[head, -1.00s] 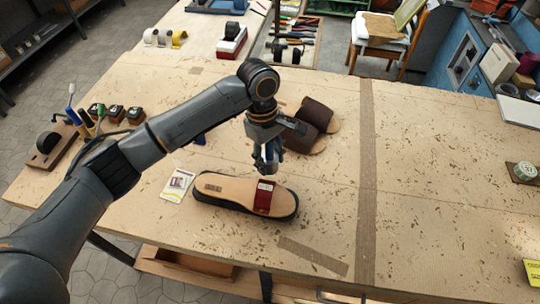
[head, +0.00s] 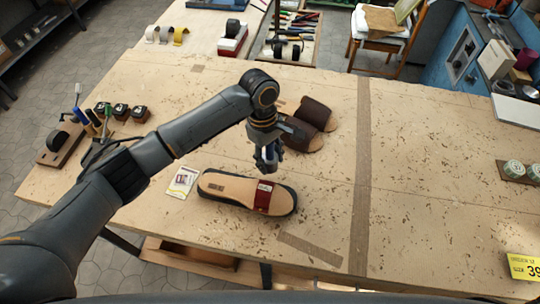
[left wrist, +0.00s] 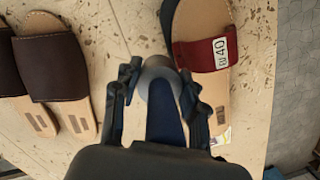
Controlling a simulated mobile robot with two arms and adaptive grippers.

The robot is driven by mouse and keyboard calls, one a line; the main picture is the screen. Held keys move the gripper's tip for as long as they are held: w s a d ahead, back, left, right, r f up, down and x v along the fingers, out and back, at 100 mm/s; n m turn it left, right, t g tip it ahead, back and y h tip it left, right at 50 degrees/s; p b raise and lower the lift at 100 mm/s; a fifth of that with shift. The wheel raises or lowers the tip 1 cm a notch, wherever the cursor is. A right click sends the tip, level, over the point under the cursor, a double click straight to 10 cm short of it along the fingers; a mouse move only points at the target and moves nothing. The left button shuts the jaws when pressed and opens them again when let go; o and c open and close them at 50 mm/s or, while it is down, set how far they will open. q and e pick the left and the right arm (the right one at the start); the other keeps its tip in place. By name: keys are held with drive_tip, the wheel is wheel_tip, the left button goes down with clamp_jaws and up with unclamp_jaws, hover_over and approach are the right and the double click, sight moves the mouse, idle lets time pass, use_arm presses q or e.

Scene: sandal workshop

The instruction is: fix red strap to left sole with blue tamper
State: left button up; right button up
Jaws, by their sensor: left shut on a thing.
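The left sole (head: 222,187) is tan with a dark rim and lies flat on the workbench. The red strap (head: 264,196), with a white label, lies across its right part. My left gripper (head: 268,160) is shut on the blue tamper (left wrist: 165,122) and holds it above the bench, just behind the strap. In the left wrist view the tamper's grey round end (left wrist: 157,72) shows between the fingers, beside the red strap (left wrist: 206,54) and apart from it. In the head view the fingers hide most of the tamper. My right gripper is not in view.
A pair of brown-strapped sandals (head: 308,125) lies behind the gripper. A small card (head: 183,181) lies left of the sole. The bench to the right is mostly clear.

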sight(270, 145)
use_arm(q)
drive_tip(key=shift+r, duration=0.55)
wheel_tip(270, 145, up, 5)
drive_tip(key=shift+f, duration=0.1)
drive_tip(key=shift+r, duration=0.35)
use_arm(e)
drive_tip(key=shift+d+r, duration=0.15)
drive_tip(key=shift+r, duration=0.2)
